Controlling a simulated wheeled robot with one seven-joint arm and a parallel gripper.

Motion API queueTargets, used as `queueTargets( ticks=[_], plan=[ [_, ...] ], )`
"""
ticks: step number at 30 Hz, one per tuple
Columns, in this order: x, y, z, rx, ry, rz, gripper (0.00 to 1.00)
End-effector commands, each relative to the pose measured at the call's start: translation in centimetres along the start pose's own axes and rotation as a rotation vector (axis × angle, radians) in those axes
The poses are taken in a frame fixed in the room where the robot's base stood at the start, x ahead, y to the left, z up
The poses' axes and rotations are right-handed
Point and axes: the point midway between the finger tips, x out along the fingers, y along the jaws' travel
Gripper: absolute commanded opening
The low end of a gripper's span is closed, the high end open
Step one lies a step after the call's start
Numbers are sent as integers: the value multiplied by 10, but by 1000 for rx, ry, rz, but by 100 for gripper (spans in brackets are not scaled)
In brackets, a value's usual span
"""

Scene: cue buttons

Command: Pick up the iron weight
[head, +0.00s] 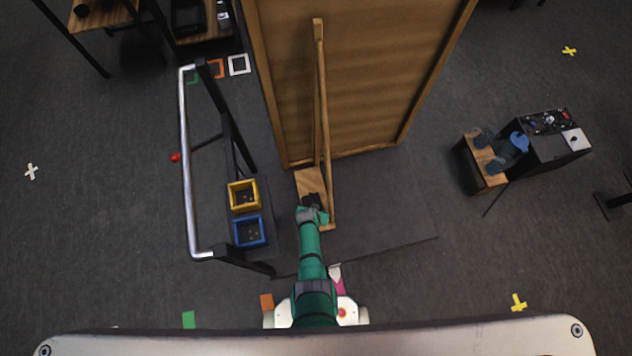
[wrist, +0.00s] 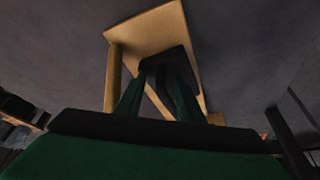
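A dark block (wrist: 180,57), which looks like the iron weight, shows at the fingertips in the wrist view. In the head view a small black shape (head: 313,200) lies at the tip of my arm, over the wooden stand's base (head: 309,182). My gripper (wrist: 160,85) reaches toward the stand, its two green fingers apart, with their tips at the block. Whether they press on it or only stand around it cannot be told. The fingers and the dark shading hide part of the block. Whether it rests on the wood is unclear.
A tall wooden post (head: 319,90) rises from the stand, close beside my gripper. A wooden panel (head: 360,80) stands behind. To the left are a yellow bin (head: 243,195), a blue bin (head: 248,231) and a metal rail (head: 187,160). A black cabinet (head: 548,140) stands right. Floor between is clear.

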Motion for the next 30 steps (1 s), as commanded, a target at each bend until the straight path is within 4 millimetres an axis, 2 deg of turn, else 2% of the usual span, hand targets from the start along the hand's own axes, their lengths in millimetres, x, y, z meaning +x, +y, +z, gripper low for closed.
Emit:
queueTargets(
  ticks=[14, 18, 30],
  plan=[
    [4, 0, 0, 0, 0, -1, 34],
    [4, 0, 0, 0, 0, 0, 1],
    [4, 0, 0, 1, 0, -1, 0]
  ],
)
